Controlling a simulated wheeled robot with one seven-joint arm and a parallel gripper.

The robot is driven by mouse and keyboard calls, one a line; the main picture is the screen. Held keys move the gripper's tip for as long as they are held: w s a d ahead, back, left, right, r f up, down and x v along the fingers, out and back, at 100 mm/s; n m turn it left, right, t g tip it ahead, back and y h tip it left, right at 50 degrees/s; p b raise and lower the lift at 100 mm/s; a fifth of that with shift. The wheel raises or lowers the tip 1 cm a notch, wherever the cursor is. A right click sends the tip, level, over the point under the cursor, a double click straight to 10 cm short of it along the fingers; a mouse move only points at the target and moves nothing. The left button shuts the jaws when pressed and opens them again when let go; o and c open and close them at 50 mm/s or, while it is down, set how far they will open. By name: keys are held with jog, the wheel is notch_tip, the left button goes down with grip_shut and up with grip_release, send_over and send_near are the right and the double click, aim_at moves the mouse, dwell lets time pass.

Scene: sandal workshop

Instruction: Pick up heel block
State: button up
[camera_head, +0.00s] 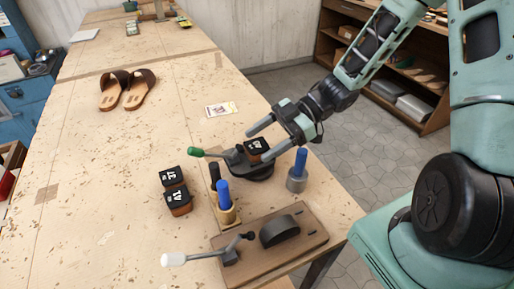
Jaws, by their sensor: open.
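Several heel blocks with black tops, white numbers and brown sides are on the bench. One block (257,146) sits at the black clamp fixture (255,170) with a green handle. Two more, a block marked 37 (172,177) and a block marked 41 (178,201), stand close together to the left. My gripper (260,143) is open, its two grey fingers pointing down and left at the block by the fixture. One fingertip is behind the block in the picture and the other is close to its right side. I cannot tell whether they touch it.
Blue-topped tools (224,197) (299,163) stand near the fixture. A wooden board (290,249) with a white-handled clamp lies in front. Brown sandals (127,89) and a small card (221,109) lie farther back. The bench's left middle is clear.

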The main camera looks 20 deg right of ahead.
aim_at(252, 147)
jog(key=shift+x, duration=1.8)
jog(key=shift+w, duration=0.15)
jog(key=c, duration=1.1)
notch_tip(252, 147, up, 10)
jog(key=shift+f, duration=0.15)
